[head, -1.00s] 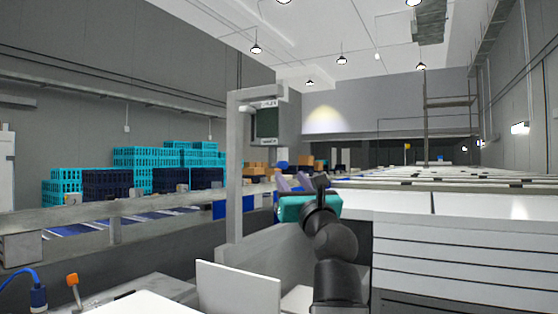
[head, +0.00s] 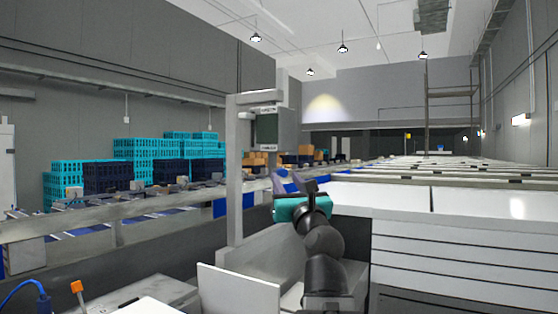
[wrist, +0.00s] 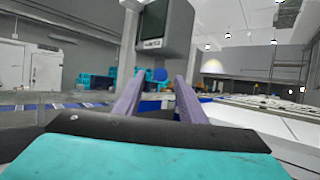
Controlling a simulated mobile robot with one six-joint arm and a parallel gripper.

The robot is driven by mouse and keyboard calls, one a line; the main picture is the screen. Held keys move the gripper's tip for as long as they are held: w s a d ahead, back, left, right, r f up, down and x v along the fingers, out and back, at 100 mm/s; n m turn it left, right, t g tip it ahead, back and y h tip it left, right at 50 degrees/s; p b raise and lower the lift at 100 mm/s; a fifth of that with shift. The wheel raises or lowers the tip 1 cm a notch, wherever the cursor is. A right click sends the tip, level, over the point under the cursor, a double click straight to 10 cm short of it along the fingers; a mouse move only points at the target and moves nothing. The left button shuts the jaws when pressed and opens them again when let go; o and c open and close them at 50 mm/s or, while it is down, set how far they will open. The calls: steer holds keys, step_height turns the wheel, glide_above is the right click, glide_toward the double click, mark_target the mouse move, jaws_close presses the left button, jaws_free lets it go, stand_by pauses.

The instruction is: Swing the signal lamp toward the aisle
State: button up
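My gripper (head: 294,181) is raised in front of the post, with its teal body and two purple fingers showing. In the wrist view the fingers (wrist: 159,76) stand apart with nothing between them, so it is open. A grey box with a dark green face (head: 267,130) hangs from the arm at the top of a grey post (head: 235,180). It also shows in the wrist view (wrist: 154,24), above and beyond the fingertips, not touched. It may be the signal lamp, but I cannot tell for sure. No lit signal shows on it.
A conveyor (head: 150,212) with a grey rail runs along the left, with teal crates (head: 140,148) and dark blue crates (head: 105,176) behind. White panelled units (head: 460,255) fill the right. A white panel (head: 238,290) and an orange-topped lever (head: 77,287) stand near the front.

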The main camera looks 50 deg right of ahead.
mark_target(284, 175)
steer(key=shift+p+x, duration=1.9)
steer(key=shift+p, duration=0.35)
steer(key=shift+p+x, duration=0.35)
steer(key=shift+x, duration=2.35)
steer(key=shift+c, duration=0.2)
jaws_close()
